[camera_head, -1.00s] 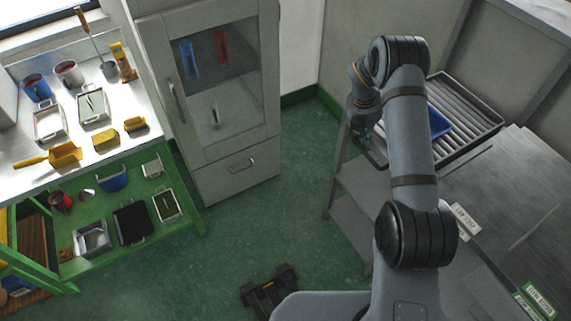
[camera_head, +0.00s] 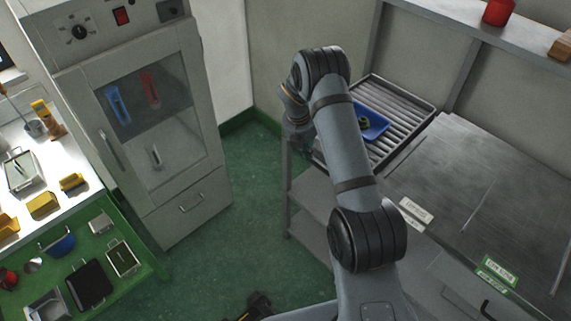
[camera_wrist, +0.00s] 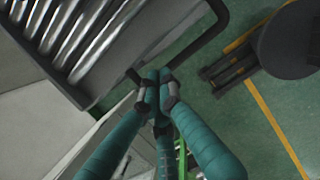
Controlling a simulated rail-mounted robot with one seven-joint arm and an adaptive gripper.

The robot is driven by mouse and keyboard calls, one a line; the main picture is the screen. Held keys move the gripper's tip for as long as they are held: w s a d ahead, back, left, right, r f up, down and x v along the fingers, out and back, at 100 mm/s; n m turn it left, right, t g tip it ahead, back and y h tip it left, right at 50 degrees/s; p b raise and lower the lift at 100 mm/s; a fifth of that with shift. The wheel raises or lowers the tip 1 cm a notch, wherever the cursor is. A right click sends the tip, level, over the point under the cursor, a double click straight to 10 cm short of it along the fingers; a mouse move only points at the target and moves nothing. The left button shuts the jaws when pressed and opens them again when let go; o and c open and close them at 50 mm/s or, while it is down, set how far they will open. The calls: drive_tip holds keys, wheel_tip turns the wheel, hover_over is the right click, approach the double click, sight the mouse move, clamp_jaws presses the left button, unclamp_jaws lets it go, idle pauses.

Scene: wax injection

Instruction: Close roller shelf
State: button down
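The roller shelf (camera_head: 408,112) is a dark-framed tray of grey metal rollers set at the far end of the metal bench in the head view. A blue tray (camera_head: 374,131) with a small dark-green item lies on its rollers. In the wrist view the rollers (camera_wrist: 75,30) are at upper left, and a black bar handle (camera_wrist: 205,38) sticks out from the shelf's edge. My gripper (camera_wrist: 160,78) has its teal fingers drawn together, tips at the bar; whether the bar lies between them is unclear. In the head view my gripper is mostly hidden beside the shelf's left edge.
The metal bench top (camera_head: 470,185) runs right of the shelf, with labels on it. A grey cabinet (camera_head: 190,200) with a glass door and a green rack (camera_head: 150,262) stand on the left. Green floor lies between. A dark round object (camera_wrist: 290,38) shows at upper right in the wrist view.

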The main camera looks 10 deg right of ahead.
drive_tip(key=a+b+v, duration=0.1)
drive_tip(key=v, duration=0.9)
drive_tip(key=shift+s+a, duration=0.35)
drive_tip(key=shift+s, duration=0.05)
drive_tip(key=w+d+f, duration=0.1)
drive_tip(key=f, duration=0.2)
drive_tip(key=d+f+p, duration=0.1)
drive_tip(key=d+f, duration=0.1)
drive_tip(key=f, duration=0.1)
drive_tip(key=w+d+f, duration=0.1)
drive_tip(key=f, duration=0.2)
drive_tip(key=shift+w+d+f+p, duration=0.3)
drive_tip(key=shift+w+d+f, duration=0.05)
drive_tip(key=shift+w+d, duration=0.2)
drive_tip(key=shift+d, duration=0.2)
